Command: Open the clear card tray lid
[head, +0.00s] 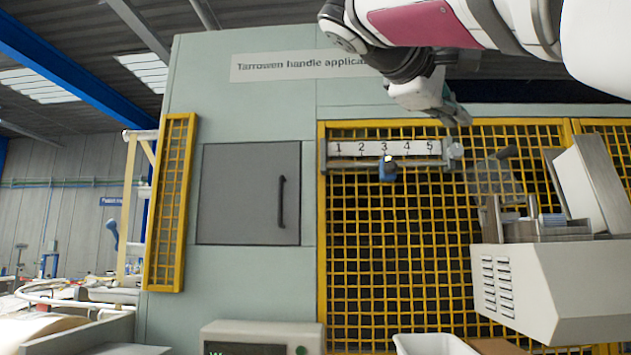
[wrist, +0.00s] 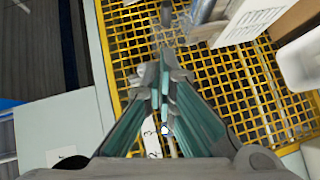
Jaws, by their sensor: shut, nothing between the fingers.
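The clear lid (head: 490,180) is a see-through panel standing in front of the yellow mesh at the right of the head view. A small dark knob or handle (head: 507,152) shows at its upper right edge. The card tray (head: 545,228) with grey parts is just right of and below it, on a light grey housing. My gripper (head: 460,118) is above and left of the lid, apart from it, near the right end of the numbered scale. In the wrist view my gripper (wrist: 164,62) has its fingers together with nothing between them. I cannot clearly make out the lid there.
A tilted pale panel (head: 590,185) rises behind the tray. The grey housing (head: 545,290) juts out at right. A white bin (head: 432,345) sits below.

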